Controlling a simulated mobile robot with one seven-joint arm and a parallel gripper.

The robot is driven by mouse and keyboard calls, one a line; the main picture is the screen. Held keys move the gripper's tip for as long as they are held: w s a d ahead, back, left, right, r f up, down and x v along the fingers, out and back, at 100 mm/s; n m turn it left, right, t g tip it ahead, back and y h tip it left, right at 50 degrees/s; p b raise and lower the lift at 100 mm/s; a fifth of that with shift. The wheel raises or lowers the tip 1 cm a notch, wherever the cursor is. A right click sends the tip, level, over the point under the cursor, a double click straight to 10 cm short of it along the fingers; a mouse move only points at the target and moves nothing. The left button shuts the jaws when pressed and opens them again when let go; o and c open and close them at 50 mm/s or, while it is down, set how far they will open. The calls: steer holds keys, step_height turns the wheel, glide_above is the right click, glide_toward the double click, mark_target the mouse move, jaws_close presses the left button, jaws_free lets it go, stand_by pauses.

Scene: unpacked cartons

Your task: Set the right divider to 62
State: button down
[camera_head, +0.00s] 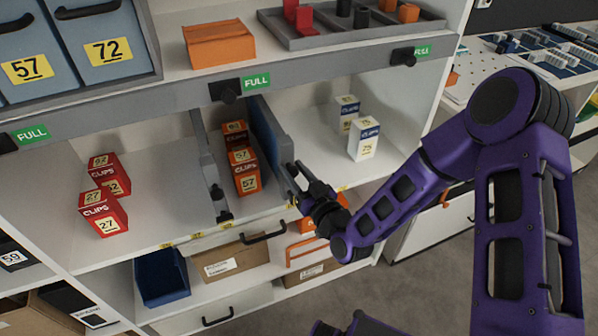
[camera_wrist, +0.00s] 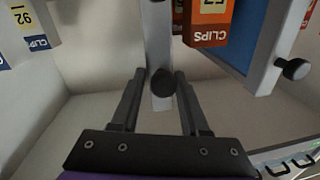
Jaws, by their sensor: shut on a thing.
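The right divider (camera_head: 285,147) stands upright on the middle shelf, a grey plate with a blue panel on its left side. My gripper (camera_head: 296,172) is at its front end. In the wrist view the divider (camera_wrist: 157,40) runs up from between my fingers (camera_wrist: 160,78), and its dark front knob (camera_wrist: 162,82) sits between them. My gripper is shut on this divider, by the knob. Red clips boxes (camera_head: 246,180) stand just left of it, and white-and-blue clips boxes (camera_head: 363,140) stand to its right. The number labels on the shelf edge (camera_head: 340,188) are too small to read.
The left divider (camera_head: 207,165) stands left of the middle red row. More red boxes (camera_head: 104,212) stand further left. Shelf floor (camera_head: 318,140) is bare between the right divider and the white boxes. A grey rail with green FULL labels (camera_head: 255,83) runs above.

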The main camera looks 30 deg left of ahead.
steer(key=shift+s+a+g, duration=0.3)
steer(key=shift+s+a, duration=0.1)
steer(key=shift+s, duration=0.1)
steer(key=c, duration=0.5)
jaws_free()
steer(key=shift+c, duration=0.2)
steer(key=shift+w, duration=0.1)
steer(key=p+v, duration=0.4)
steer(key=v, duration=1.3)
steer(key=shift+d+f+p, duration=0.2)
steer(key=shift+f+p, duration=0.05)
steer(key=shift+p, duration=0.05)
